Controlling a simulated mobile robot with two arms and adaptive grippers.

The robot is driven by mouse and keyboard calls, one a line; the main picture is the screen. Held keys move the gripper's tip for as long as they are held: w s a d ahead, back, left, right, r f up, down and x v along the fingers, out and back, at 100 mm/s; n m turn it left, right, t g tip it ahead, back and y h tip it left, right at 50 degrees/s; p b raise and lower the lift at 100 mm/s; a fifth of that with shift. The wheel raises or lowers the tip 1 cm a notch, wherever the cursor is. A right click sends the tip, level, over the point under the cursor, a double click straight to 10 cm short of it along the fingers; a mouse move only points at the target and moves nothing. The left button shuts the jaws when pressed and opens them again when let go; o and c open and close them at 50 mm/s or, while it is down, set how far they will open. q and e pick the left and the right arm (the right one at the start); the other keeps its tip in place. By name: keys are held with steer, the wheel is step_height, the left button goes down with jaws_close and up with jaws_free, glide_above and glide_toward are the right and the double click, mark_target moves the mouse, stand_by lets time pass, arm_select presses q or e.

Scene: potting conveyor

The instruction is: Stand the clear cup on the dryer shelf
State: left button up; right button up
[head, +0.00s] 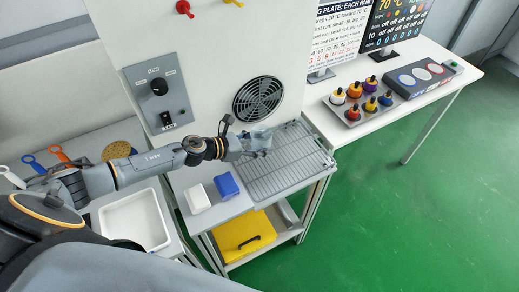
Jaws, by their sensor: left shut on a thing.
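My left gripper (244,146) is shut on the clear cup (261,140), a pale see-through thing at the end of my arm. The gripper and cup are over the back left part of the grey wire shelf (290,180), in front of the vent. I cannot tell whether the cup touches the shelf. The fingers hide part of the cup. My right gripper is not in view.
A blue block (227,186) and a white block (198,198) sit left of the shelf. A panel with a vent fan (258,99) rises behind. A white tray (135,221) is at left. A bottle rack (359,119) stands on the right table. The shelf's front is clear.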

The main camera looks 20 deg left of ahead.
arm_select(q)
step_height(320, 180, down, 3)
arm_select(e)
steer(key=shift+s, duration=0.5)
arm_select(q)
steer(key=shift+f, duration=0.3)
steer(key=o, duration=1.2)
steer(key=shift+r, duration=0.1)
steer(key=shift+o, duration=0.2)
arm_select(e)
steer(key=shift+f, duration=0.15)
